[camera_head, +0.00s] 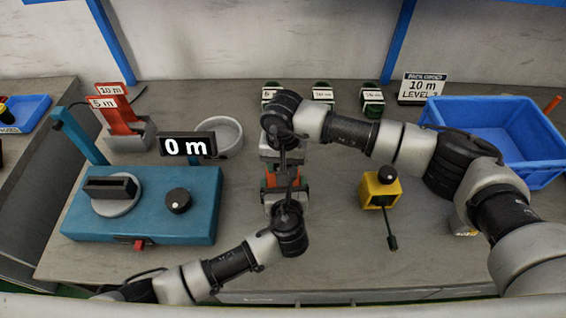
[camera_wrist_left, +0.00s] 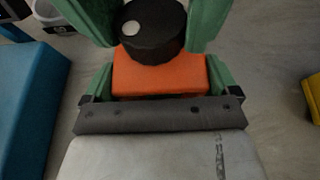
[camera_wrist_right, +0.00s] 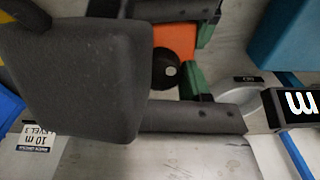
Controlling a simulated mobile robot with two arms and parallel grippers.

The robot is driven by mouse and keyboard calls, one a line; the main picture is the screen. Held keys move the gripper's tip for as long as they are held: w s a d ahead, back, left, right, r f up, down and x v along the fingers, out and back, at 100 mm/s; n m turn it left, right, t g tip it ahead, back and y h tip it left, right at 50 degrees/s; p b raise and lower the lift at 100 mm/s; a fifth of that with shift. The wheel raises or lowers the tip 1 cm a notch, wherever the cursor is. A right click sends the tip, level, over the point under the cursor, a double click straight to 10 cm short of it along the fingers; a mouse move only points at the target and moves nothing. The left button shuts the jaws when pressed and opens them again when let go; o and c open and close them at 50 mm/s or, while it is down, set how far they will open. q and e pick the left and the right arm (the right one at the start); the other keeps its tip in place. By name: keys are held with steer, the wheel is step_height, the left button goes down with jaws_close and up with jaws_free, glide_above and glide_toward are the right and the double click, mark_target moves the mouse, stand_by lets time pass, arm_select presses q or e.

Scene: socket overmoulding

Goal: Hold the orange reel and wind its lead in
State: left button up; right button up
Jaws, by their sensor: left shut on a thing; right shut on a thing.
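The orange reel (camera_head: 270,181) stands mid-table in the head view, mostly hidden by my two grippers. In the left wrist view, its orange body (camera_wrist_left: 160,80) lies between the green fingers of my left gripper (camera_wrist_left: 150,45), which is shut on it. Its black knob (camera_wrist_left: 150,35) with a white dot faces up. My right gripper (camera_wrist_right: 170,82) comes from the far side and appears shut on the knob (camera_wrist_right: 163,68). A large dark grey block (camera_wrist_right: 80,80) close to the right wrist camera hides one finger. I cannot make out the lead clearly.
A yellow reel (camera_head: 381,188) with its lead lies to the right. A blue machine (camera_head: 140,232) with a "0 m" display (camera_head: 188,146) stands left. A round dish (camera_head: 230,135), red holder (camera_head: 121,117), several green labelled items and a blue bin (camera_head: 540,165) stand behind.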

steer(key=shift+m, duration=2.2)
steer(key=o, duration=0.9)
steer(key=shift+o, duration=0.2)
steer(key=shift+r, duration=0.1)
step_height(320, 180, up, 12)
